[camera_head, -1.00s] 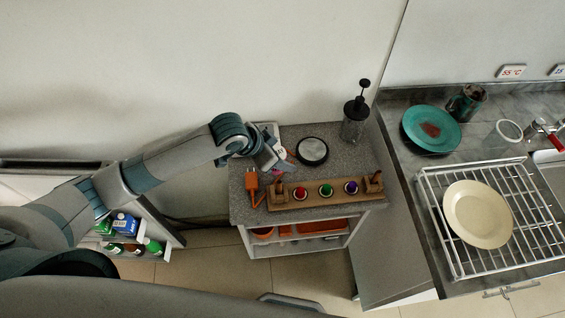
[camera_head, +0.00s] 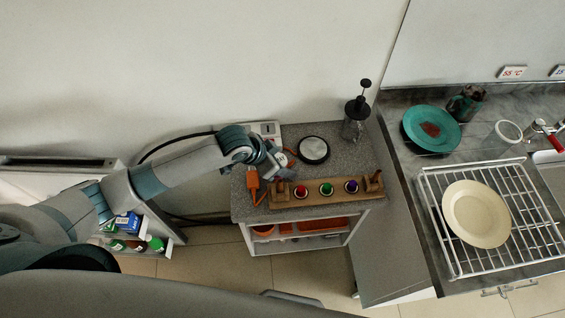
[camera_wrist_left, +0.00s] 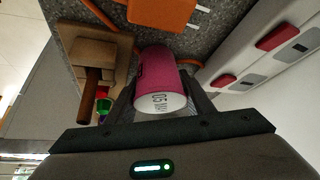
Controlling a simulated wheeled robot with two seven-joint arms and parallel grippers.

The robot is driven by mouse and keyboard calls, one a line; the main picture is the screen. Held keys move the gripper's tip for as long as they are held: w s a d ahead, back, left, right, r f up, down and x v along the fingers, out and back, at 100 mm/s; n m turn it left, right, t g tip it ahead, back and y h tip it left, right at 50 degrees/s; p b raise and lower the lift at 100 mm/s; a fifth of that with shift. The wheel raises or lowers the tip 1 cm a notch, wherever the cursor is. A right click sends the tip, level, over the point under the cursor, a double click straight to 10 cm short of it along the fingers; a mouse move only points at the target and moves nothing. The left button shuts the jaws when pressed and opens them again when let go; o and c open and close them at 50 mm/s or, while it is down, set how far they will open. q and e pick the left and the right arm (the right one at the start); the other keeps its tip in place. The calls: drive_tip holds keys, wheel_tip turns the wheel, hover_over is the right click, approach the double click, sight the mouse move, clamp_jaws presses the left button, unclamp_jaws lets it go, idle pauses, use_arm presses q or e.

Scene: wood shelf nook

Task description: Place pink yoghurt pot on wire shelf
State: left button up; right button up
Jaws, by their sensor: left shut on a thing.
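The pink yoghurt pot (camera_wrist_left: 157,75) shows in the left wrist view, a magenta cup with a pale end printed with dark characters facing the camera. My left gripper (camera_wrist_left: 160,95) is shut on it, one finger on each side. In the head view my left gripper (camera_head: 277,164) is over the back left part of the small grey worktop, and the pot is not clearly visible there. My right gripper is not in view.
A wooden stand (camera_head: 312,199) with coloured knobs and an orange tool (camera_head: 252,181) are close to the gripper. A round black-rimmed disc (camera_head: 313,150) and a dark press (camera_head: 356,120) stand behind. Cartons and bottles (camera_head: 127,222) fill a low shelf at left.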

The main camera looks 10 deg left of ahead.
use_arm(q)
drive_tip(key=shift+f, duration=0.1)
drive_tip(key=o, duration=0.8)
drive_tip(key=shift+o, duration=0.2)
drive_tip(key=b+v, duration=0.2)
drive_tip(key=v, duration=1)
drive_tip(key=shift+w, duration=0.1)
idle(0.7)
